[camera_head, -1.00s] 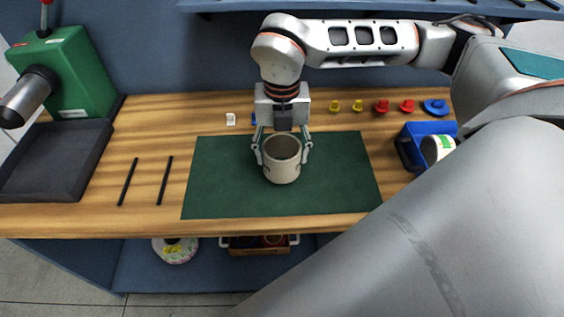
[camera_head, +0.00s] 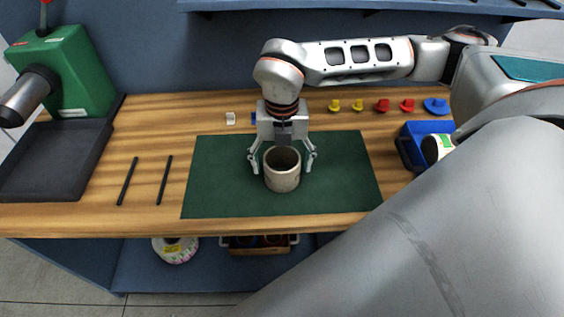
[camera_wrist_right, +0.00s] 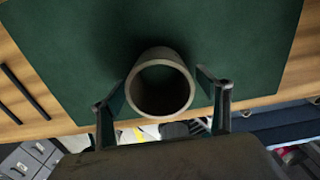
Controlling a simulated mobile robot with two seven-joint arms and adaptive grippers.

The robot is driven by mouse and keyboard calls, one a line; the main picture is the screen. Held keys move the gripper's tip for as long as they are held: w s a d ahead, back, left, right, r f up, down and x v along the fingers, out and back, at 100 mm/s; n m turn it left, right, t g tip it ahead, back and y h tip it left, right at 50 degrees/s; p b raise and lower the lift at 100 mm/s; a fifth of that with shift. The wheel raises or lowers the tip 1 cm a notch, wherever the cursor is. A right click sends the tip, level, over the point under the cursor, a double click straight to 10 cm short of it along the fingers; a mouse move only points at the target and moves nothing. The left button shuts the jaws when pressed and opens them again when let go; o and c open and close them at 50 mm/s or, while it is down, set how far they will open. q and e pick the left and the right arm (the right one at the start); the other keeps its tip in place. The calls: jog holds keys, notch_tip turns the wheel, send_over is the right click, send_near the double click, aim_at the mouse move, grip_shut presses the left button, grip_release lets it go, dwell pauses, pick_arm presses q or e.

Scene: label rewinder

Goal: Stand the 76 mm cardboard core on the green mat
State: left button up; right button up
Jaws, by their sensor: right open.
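The cardboard core (camera_head: 282,182) stands upright on the green mat (camera_head: 225,185), its open end facing up. It is a grey-beige tube. It also shows in the right wrist view (camera_wrist_right: 160,108), with the mat (camera_wrist_right: 90,40) beneath and behind it. My right gripper (camera_head: 283,166) is open, with one finger on each side of the core. In the right wrist view the fingers (camera_wrist_right: 164,100) stand clear of its wall on both sides, with a gap on each. My left gripper is not in view.
A green machine (camera_head: 65,75) with a black tray (camera_head: 55,160) stands at the left. Two black rods (camera_head: 164,180) lie left of the mat. A blue bin (camera_head: 412,150) holding a roll (camera_head: 437,148) sits at the right. Yellow, red and blue parts (camera_head: 383,106) line the back.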

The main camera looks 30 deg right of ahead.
notch_tip(320, 180, up, 12)
jog(key=shift+r, duration=0.2)
dwell(0.4)
dwell(0.5)
